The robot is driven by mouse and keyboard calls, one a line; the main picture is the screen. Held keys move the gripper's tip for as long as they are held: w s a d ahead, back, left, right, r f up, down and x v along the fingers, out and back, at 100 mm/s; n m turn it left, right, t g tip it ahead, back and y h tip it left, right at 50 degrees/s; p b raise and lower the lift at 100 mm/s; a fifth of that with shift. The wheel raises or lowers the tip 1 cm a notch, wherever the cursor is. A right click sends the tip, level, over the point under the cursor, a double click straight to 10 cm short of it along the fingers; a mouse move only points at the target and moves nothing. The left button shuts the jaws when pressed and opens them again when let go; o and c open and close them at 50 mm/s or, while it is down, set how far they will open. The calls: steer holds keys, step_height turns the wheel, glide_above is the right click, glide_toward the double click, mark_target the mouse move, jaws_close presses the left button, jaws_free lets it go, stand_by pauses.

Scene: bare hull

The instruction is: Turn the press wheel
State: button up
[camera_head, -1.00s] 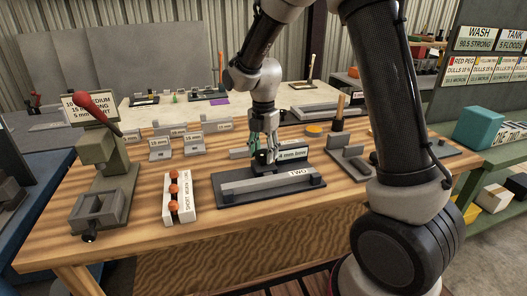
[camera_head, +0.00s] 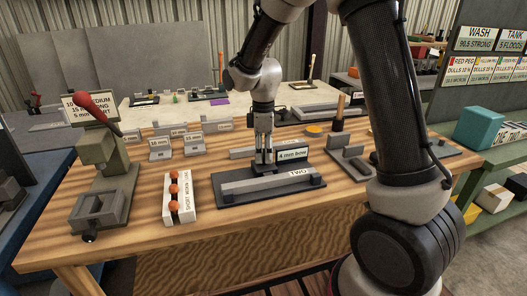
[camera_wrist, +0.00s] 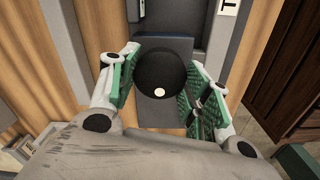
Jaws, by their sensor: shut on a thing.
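My gripper (camera_head: 264,160) points straight down at the back left of a dark fixture (camera_head: 312,181) marked "TWO", which bears a long grey bar (camera_head: 262,184). In the wrist view, a round black knob with a pale dot (camera_wrist: 158,72), which looks like the press wheel, sits between the two green-padded fingers. My gripper (camera_wrist: 161,90) is shut on this wheel, one finger on either side. In the head view the fingers largely hide the wheel. The fixture's dark base also shows beneath the wheel in the wrist view.
A small sign (camera_head: 292,153) stands just right of my gripper. A white rack with orange knobs (camera_head: 186,198) is to the left, and a press with a red handle (camera_head: 97,150) is at far left. A grey angled block (camera_head: 347,160) stands right. The front wood is clear.

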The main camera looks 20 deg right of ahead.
steer(key=m, duration=0.4)
steer(key=shift+m, duration=0.3)
steer(key=m, duration=0.4)
steer(key=shift+m, duration=0.3)
steer(key=m, duration=0.4)
steer(key=shift+w+m, duration=0.1)
steer(key=shift+m, duration=0.2)
steer(key=m, duration=0.3)
steer(key=shift+m, duration=0.3)
steer(key=m, duration=0.4)
steer(key=shift+m, duration=0.3)
steer(key=m, duration=0.9)
steer(key=shift+r+m, duration=0.1)
steer(key=shift+m, duration=1.8)
